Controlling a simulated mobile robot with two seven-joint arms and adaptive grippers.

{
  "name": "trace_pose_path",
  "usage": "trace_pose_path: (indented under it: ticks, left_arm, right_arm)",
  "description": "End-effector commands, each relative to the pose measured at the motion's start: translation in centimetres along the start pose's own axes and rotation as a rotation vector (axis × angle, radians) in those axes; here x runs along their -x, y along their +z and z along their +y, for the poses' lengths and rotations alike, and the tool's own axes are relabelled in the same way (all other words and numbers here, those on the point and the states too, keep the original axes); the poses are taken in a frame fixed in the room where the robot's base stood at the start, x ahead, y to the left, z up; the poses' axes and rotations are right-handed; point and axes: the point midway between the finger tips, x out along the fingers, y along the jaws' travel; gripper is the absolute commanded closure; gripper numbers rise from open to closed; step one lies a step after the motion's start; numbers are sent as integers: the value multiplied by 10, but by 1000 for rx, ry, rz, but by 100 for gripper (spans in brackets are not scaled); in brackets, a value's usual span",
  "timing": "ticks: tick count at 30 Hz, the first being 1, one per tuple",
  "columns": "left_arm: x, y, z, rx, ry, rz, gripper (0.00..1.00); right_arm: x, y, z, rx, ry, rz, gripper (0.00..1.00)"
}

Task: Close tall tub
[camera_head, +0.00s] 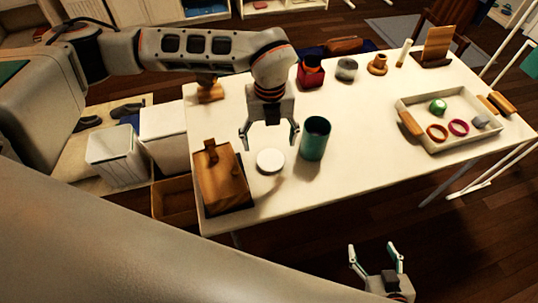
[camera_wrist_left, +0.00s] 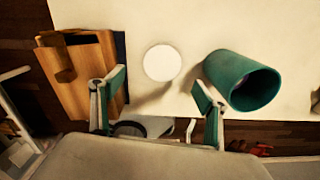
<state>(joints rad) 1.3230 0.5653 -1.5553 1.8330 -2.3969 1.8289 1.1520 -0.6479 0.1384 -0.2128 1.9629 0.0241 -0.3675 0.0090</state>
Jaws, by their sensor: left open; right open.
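A tall green tub (camera_head: 314,139) stands upright and open-topped on the white table. It also shows in the left wrist view (camera_wrist_left: 232,80), right of centre. A round white lid (camera_head: 270,161) lies flat on the table just left of the tub, apart from it; it shows in the left wrist view (camera_wrist_left: 162,63) too. My left gripper (camera_head: 269,142) is open and empty above the table, over the area behind the lid and left of the tub. Its fingers frame the lower part of the left wrist view (camera_wrist_left: 157,112). My right gripper (camera_head: 374,250) is open and empty, low in front of the table.
A wooden box (camera_head: 222,178) stands at the table's left front corner. A white tray (camera_head: 452,144) with a green ball and rings lies on the right. A red container (camera_head: 311,72), a grey jar (camera_head: 347,70) and wooden items stand at the back. The table (camera_head: 365,150) between tub and tray is clear.

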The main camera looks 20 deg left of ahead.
Motion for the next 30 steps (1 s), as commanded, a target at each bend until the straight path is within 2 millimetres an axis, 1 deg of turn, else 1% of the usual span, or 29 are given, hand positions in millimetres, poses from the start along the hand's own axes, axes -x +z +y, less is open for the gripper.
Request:
trace_pose_path:
  ticks: [7,15,25,28,30]
  left_arm:
    - [-2,-1,-1,-2,-2,3,26]
    - [-25,-2,-1,-4,-3,5,26]
    - [-27,-1,-2,-4,-4,4,26]
    - [-33,-1,-2,-3,-2,5,26]
    - [-41,-1,-2,-4,-2,7,26]
  right_arm:
    - [0,4,0,2,-1,-6,31]
    - [0,4,0,2,-1,-6,31]
    - [1,2,0,2,0,-4,31]
    - [1,1,0,2,0,-2,31]
    - [1,-1,1,2,0,-1,31]
